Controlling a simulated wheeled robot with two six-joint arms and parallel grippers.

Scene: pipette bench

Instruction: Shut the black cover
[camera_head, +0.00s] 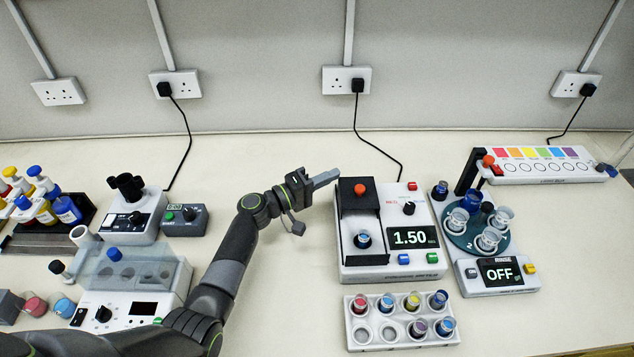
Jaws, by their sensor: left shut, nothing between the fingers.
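The black cover (358,201), with a red knob (360,189) on it, sits at the back left of a white meter (391,271) in the middle of the bench. In front of the cover an open well shows a vial with a blue top (363,239). The meter's display reads 1.50. My left gripper (328,179) is shut and empty, just left of the cover's back edge. I cannot tell whether its fingertips touch the cover. My right gripper is not in view.
A white rack (354,342) of colour-capped vials stands in front of the meter. A carousel device (487,277) reading OFF stands right, with a colour-strip unit (540,178) behind it. Several devices and bottles fill the left. The meter's black cable (378,146) runs to the wall.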

